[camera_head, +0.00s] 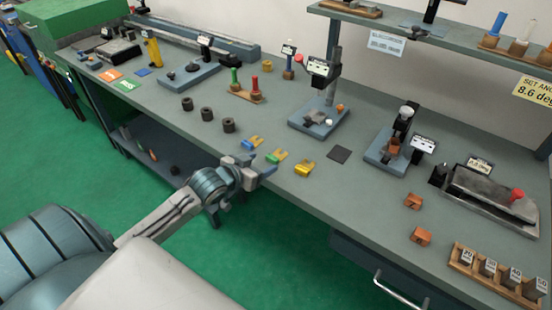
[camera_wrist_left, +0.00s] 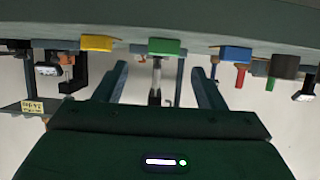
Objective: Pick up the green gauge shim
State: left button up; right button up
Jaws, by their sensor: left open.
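The green gauge shim (camera_head: 276,156) lies near the front edge of the bench, in the middle of a row of three shims. It shows as a green block ahead of the fingers in the left wrist view (camera_wrist_left: 164,47), which is upside down. My left gripper (camera_head: 265,170) is open and empty at the bench's front edge, just short of the green shim. Its two fingers (camera_wrist_left: 161,85) point toward the shim, which lies in line with the gap, not between them. My right gripper is not in view.
A blue shim (camera_head: 251,142) and a yellow shim (camera_head: 304,168) lie either side of the green one. Dark cylinders (camera_head: 229,125) stand behind to the left. A dark square plate (camera_head: 339,154) lies to the right, and a blue-based stand (camera_head: 315,125) is behind.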

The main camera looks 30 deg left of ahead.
aim_at(270, 159)
pick_arm(q)
jog(key=shift+a+f+p+x, duration=0.15)
jog(key=shift+p+x, duration=0.2)
jog(key=shift+x, duration=1.1)
jog(key=shift+a+f+p+x, duration=0.15)
jog(key=shift+p+x, duration=0.2)
jog(key=shift+x, duration=1.1)
jog(key=shift+s+r, duration=0.1)
jog(key=c, duration=1.1)
